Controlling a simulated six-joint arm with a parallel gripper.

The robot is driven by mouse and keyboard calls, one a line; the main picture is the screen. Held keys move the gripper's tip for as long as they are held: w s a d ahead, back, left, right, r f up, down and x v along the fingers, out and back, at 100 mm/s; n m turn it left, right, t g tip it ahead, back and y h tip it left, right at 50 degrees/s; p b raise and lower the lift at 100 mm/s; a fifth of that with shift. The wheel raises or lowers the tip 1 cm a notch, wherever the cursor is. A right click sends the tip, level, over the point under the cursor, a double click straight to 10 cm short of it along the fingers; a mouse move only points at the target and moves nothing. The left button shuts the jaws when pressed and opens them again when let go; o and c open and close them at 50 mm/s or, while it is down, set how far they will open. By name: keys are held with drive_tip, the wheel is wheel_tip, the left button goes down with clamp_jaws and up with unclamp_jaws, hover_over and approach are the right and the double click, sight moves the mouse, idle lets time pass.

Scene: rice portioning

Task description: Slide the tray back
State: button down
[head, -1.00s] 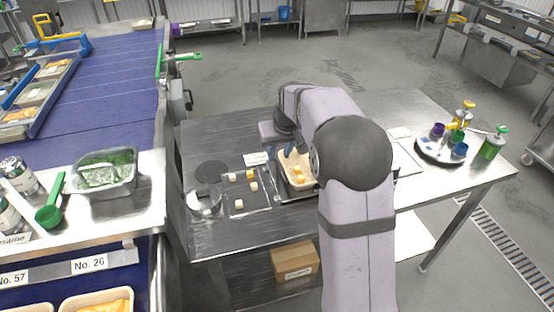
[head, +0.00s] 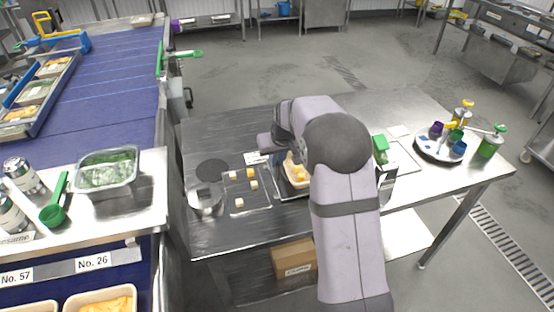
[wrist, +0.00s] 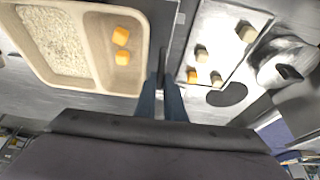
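The beige two-compartment tray (wrist: 88,62) shows in the wrist view, with white rice in its left compartment and two orange cubes in its right one. In the head view the tray (head: 291,181) is on the steel table, partly hidden behind my arm. My gripper (wrist: 160,82) points down just beside the tray's right wall in the wrist view. Its two dark fingers come together at the tips and look shut, with nothing clear between them. I cannot tell whether they touch the tray wall. In the head view my arm hides the fingers.
A flat plate (head: 239,208) with several pale and orange cubes lies left of the tray. A round metal container (head: 204,199) stands beside it. A green item (head: 380,144) stands right of my arm. A round stand (head: 440,157) with coloured cups is farther right.

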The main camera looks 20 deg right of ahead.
drive_tip(key=d, duration=0.7)
drive_tip(key=shift+d, duration=0.35)
drive_tip(key=c, duration=1.8)
unclamp_jaws()
drive_tip(key=shift+c, duration=0.2)
drive_tip(key=shift+r, duration=0.1)
drive_tip(key=b+v, duration=0.2)
drive_tip(key=v, duration=0.5)
drive_tip(key=shift+o, duration=0.4)
drive_tip(key=shift+r, duration=0.1)
